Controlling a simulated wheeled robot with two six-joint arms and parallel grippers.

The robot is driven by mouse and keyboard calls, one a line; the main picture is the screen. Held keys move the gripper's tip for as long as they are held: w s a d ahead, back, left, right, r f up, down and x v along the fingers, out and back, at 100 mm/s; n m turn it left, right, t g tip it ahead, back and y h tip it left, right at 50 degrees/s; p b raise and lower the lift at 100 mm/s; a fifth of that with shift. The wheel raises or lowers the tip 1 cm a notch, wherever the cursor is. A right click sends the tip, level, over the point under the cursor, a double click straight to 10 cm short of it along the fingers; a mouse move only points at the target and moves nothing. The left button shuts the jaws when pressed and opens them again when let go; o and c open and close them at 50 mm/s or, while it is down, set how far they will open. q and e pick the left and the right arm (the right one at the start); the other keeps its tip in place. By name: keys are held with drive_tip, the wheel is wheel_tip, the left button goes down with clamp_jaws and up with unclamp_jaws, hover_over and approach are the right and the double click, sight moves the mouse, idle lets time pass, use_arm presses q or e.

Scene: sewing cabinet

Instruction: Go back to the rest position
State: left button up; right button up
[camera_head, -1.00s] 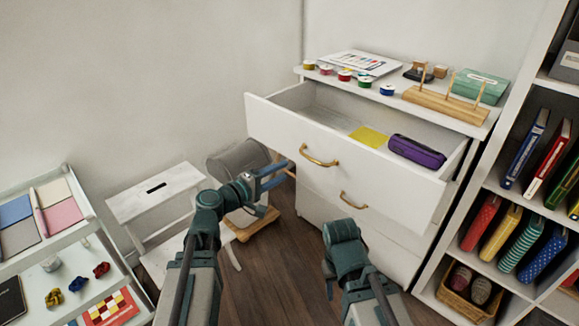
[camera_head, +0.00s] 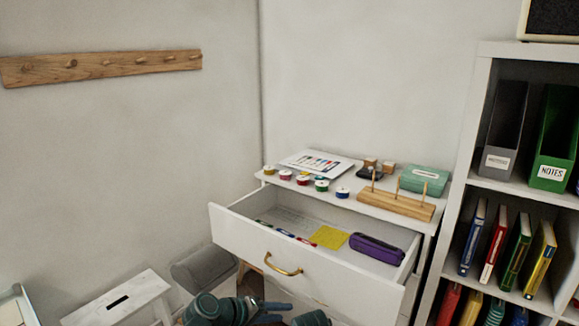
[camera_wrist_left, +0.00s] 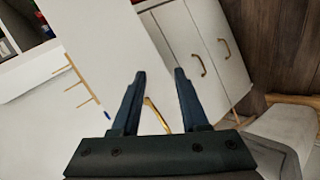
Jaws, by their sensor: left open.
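My left gripper (camera_head: 276,313) is at the bottom edge of the head view, just below and in front of the open top drawer (camera_head: 235,228) of the white cabinet. In the left wrist view its two fingers (camera_wrist_left: 160,74) are apart with nothing between them. The drawer's brass handle (camera_head: 283,266) is clear of the fingers in the head view.
The drawer holds a purple case (camera_head: 376,248), a yellow sheet (camera_head: 328,237) and several small items. A white stool (camera_head: 118,302) is at left, a bookshelf (camera_head: 470,150) at right. A peg rail (camera_head: 100,67) hangs on the wall.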

use_arm(q)
drive_tip(key=s+a+r+m+g+y+p, duration=0.1)
drive_tip(key=s+r+m+g+y+p, duration=0.2)
drive_tip(key=s+p, duration=0.4)
drive_tip(key=s+a+r+m+g+y+p, duration=0.1)
drive_tip(key=s+r+m+g+y+p, duration=0.3)
drive_tip(key=s+y+p, duration=0.3)
drive_tip(key=shift+s+a+m+y+p, duration=0.15)
drive_tip(key=shift+a+m+y+p, duration=0.05)
drive_tip(key=shift+m+y+p, duration=0.25)
use_arm(e)
wheel_tip(320, 180, up, 17)
drive_tip(key=shift+r, duration=0.15)
